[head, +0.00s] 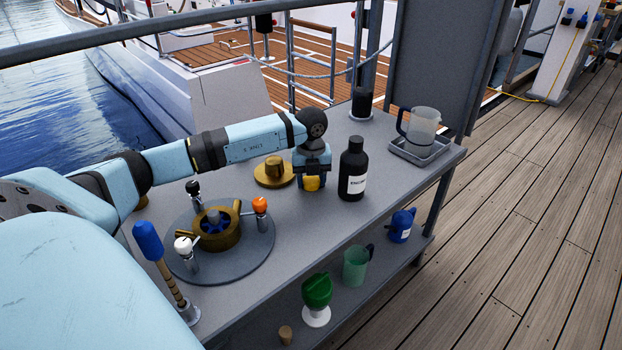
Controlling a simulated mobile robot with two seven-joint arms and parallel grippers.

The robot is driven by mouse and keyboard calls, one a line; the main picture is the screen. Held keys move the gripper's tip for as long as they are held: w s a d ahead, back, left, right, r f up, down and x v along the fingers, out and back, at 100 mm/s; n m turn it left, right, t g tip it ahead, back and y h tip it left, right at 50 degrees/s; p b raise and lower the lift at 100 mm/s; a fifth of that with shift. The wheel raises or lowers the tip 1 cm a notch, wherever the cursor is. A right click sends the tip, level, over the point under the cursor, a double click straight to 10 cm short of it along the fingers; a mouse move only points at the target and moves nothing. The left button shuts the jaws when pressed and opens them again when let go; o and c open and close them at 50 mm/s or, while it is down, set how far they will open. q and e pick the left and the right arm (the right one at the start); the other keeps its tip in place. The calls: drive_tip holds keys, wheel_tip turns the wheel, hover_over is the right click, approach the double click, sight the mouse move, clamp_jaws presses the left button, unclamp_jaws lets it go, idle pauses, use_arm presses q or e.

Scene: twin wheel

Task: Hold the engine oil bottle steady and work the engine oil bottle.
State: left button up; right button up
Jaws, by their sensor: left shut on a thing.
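The engine oil bottle (353,172), black with a white label, stands upright on the grey bench, just right of my left gripper. My left gripper (312,180) points down at the bench top and is shut on a small yellow thing (312,184). The fingers partly hide this thing, and I cannot tell what it is. The gripper appears apart from the bottle. My right gripper is not in view.
A round grey plate (240,271) with a brass housing (216,233) and several knobbed levers lies left. A brass flanged piece (273,172) is behind the gripper. A clear jug (421,130) stands in a tray (424,157) at right. The lower shelf holds a green jug (356,266).

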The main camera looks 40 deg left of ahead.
sight(311, 179)
use_arm(q)
drive_tip(key=o, duration=1)
drive_tip(key=shift+f, duration=0.15)
wheel_tip(311, 179, up, 12)
drive_tip(key=p, duration=0.5)
drive_tip(key=shift+r, duration=0.2)
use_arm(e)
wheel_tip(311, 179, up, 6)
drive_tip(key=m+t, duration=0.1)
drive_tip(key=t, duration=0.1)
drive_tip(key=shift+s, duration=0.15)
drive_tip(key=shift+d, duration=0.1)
